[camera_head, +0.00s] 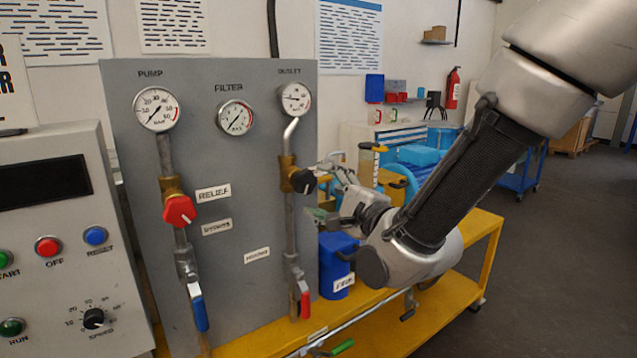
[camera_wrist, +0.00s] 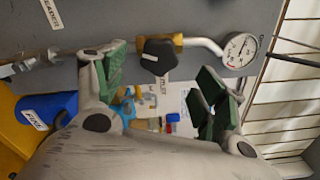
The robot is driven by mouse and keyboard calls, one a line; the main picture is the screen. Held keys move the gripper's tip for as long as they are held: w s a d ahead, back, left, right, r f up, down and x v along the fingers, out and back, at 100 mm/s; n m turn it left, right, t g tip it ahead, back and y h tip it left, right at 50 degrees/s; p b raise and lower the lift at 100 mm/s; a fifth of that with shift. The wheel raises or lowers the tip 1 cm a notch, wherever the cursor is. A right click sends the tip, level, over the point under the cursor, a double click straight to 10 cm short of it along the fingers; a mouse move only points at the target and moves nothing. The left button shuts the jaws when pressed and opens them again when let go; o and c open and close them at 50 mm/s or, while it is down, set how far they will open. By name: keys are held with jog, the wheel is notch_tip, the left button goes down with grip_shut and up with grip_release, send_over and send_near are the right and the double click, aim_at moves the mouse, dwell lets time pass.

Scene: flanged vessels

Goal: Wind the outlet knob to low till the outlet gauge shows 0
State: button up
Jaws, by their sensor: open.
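The outlet gauge (camera_head: 295,98) is a round white dial at the top right of the grey panel, under its label; its needle is too small to read surely. It also shows in the wrist view (camera_wrist: 238,50). Below it on the brass valve is the black outlet knob (camera_head: 303,181), with a white mark. The knob also shows in the wrist view (camera_wrist: 158,57). My gripper (camera_head: 324,193) is open just right of the knob. In the wrist view, the green-padded fingers of my gripper (camera_wrist: 163,72) stand either side of the knob, with gaps and no visible contact.
The red relief knob (camera_head: 179,211) and pump gauge (camera_head: 157,108) are on the panel's left, the filter gauge (camera_head: 235,117) between. A red-handled valve (camera_head: 304,299) sits below the outlet knob. A blue container (camera_head: 337,265) stands close under my gripper on the yellow cart (camera_head: 470,262).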

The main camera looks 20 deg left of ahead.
aim_at(308, 184)
jog(key=x, duration=0.7)
jog(key=shift+w+a, duration=0.1)
jog(key=shift+a, duration=0.1)
jog(key=c, duration=1.1)
